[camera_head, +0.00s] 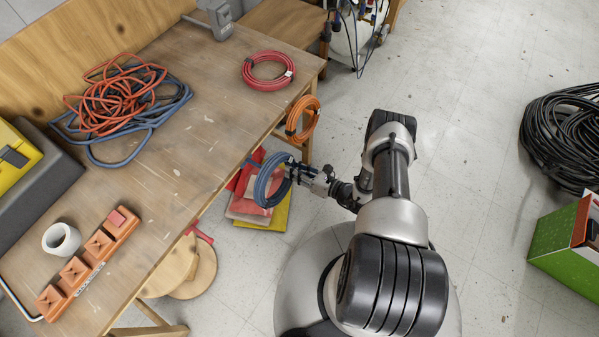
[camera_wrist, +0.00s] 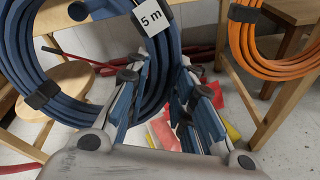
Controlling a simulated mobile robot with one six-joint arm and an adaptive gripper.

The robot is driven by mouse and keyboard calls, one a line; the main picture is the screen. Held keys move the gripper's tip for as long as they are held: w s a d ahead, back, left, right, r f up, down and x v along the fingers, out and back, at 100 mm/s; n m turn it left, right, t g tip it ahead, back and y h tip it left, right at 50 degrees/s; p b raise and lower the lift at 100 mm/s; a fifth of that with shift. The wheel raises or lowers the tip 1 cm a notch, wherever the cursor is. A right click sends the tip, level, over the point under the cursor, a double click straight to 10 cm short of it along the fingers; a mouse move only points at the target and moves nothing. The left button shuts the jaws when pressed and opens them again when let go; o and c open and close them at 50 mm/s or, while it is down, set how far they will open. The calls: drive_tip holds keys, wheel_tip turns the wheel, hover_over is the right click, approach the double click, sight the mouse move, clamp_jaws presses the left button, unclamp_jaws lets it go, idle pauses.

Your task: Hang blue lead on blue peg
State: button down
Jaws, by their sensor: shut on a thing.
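The blue lead (camera_head: 263,188) is a coil held upright just off the long front edge of the workbench. My gripper (camera_head: 297,172) is at the coil's right side and shut on it. In the wrist view the blue lead (camera_wrist: 22,62) fills the upper left, with dark ties and a white "5 m" tag. There my gripper's fingers (camera_wrist: 160,105) reach up at the coil's near side.
An orange coil (camera_head: 302,119) hangs at the bench edge beyond the blue one; it also shows in the wrist view (camera_wrist: 275,68). A red coil (camera_head: 268,71) and tangled red and blue leads (camera_head: 118,98) lie on the workbench (camera_head: 190,145). A stool (camera_head: 195,270) stands below.

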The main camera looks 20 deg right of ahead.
drive_tip(key=b+x, duration=0.2)
drive_tip(key=x, duration=0.4)
drive_tip(key=shift+w+f+b, duration=0.25)
drive_tip(key=shift+f+b, duration=0.05)
idle(0.4)
drive_tip(key=shift+a+f, duration=0.1)
drive_tip(key=shift+a, duration=0.05)
idle(0.6)
drive_tip(key=c, duration=1.3)
unclamp_jaws()
drive_tip(key=v, duration=1.2)
